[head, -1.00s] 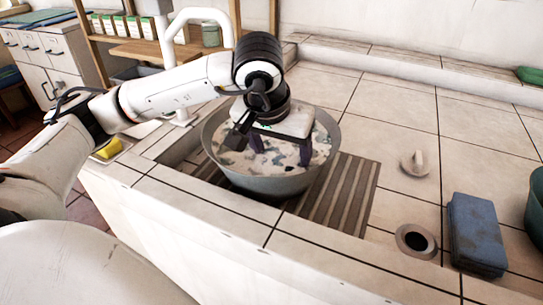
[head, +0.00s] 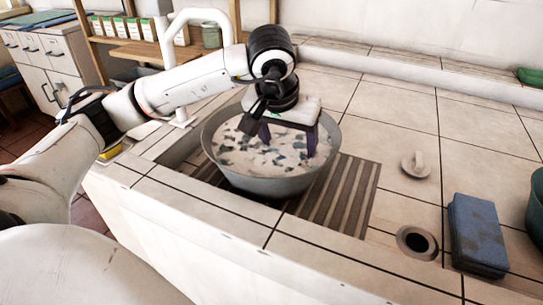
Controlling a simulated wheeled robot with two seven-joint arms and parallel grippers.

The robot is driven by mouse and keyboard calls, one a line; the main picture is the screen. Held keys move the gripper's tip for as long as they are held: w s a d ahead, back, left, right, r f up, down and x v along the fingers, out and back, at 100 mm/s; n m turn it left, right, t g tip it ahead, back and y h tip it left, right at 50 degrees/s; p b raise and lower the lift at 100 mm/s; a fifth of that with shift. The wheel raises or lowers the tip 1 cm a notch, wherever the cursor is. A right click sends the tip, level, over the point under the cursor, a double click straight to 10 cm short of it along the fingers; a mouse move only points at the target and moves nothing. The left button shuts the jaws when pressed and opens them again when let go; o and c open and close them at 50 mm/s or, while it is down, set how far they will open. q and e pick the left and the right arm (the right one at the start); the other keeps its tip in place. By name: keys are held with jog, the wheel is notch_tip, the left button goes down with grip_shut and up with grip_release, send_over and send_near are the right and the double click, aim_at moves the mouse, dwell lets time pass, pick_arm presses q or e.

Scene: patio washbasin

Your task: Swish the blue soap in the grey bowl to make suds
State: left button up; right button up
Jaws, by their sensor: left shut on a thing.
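The grey bowl (head: 268,187) stands in the sunken basin, partly on the brown slatted rack. Whitish suds (head: 245,152) with dark blue-green patches fill it. My left gripper (head: 288,143) points down into the right part of the bowl, its dark fingers reaching the suds. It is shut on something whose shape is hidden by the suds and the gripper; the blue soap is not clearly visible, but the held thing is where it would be. My right gripper is not in view.
A blue block (head: 478,235) lies on the tiled counter at the right, next to a round drain hole (head: 417,242). A pale plug (head: 416,165) lies behind the hole. A green container (head: 537,205) is cut off at the right edge. A white tap (head: 178,60) rises behind my left arm.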

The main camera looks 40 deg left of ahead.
pick_arm(q)
jog(key=shift+w, duration=0.25)
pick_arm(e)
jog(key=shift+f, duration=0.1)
